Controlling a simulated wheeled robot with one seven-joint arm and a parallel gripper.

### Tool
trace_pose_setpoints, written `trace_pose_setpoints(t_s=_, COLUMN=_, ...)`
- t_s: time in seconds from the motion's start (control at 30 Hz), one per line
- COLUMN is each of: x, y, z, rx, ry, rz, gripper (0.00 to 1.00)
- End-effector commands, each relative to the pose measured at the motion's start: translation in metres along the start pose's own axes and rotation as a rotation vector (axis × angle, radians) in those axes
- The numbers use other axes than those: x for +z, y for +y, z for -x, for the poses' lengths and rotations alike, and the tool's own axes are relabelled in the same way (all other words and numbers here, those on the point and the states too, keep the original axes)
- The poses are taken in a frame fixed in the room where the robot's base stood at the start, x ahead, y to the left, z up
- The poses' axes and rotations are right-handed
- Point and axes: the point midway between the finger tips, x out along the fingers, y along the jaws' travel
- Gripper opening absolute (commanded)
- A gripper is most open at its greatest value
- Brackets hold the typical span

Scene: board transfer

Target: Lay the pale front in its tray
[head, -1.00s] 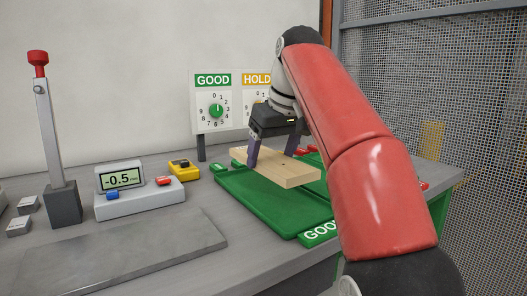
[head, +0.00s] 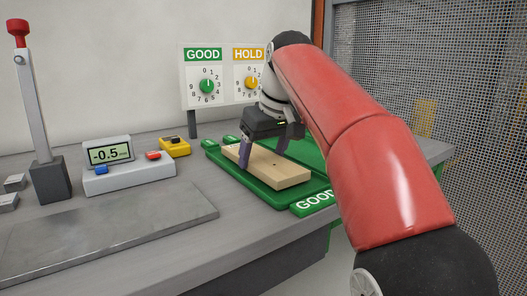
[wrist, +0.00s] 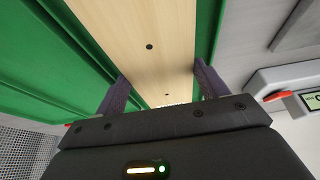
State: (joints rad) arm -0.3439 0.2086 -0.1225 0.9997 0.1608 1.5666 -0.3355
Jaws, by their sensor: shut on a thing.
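The pale front (head: 277,174) is a flat light-wood board with small dark holes. My gripper (head: 263,154) is shut across its width, one finger on each long side. The board lies level within the outline of the green tray (head: 228,176) whose front label reads GOOD. It looks down on or just above the tray floor; I cannot tell which. In the wrist view the board (wrist: 150,25) runs away between my gripper's fingers (wrist: 162,90), with green tray (wrist: 210,25) along both sides. My arm hides the area to the right.
A dial board (head: 222,75) marked GOOD and HOLD stands behind the tray. To the left are a gauge (head: 110,154) reading -0.5, a yellow box (head: 174,147), a grey plate (head: 100,240) and a red-topped lever post (head: 35,110). A mesh fence (head: 430,70) stands at right.

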Motion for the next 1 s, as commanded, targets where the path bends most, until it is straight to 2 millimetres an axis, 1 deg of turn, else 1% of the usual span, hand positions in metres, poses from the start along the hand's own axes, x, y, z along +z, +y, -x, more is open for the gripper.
trace_pose_setpoints(t_s=0.73, x=0.0031, y=-0.0001, z=-0.007, rx=0.0, ry=0.0, rz=0.0, gripper=0.39)
trace_pose_setpoints(t_s=0.77, x=0.003, y=-0.0001, z=-0.0068, rx=0.0, ry=0.0, rz=0.0, gripper=0.76)
trace_pose_setpoints(t_s=0.9, x=0.0029, y=-0.0001, z=-0.0068, rx=0.0, ry=0.0, rz=0.0, gripper=0.94)
trace_pose_setpoints(t_s=0.93, x=0.0029, y=-0.0001, z=-0.0068, rx=0.0, ry=0.0, rz=0.0, gripper=0.98)
trace_pose_setpoints(t_s=1.0, x=0.0029, y=0.0, z=-0.0069, rx=0.0, ry=0.0, rz=0.0, gripper=0.98)
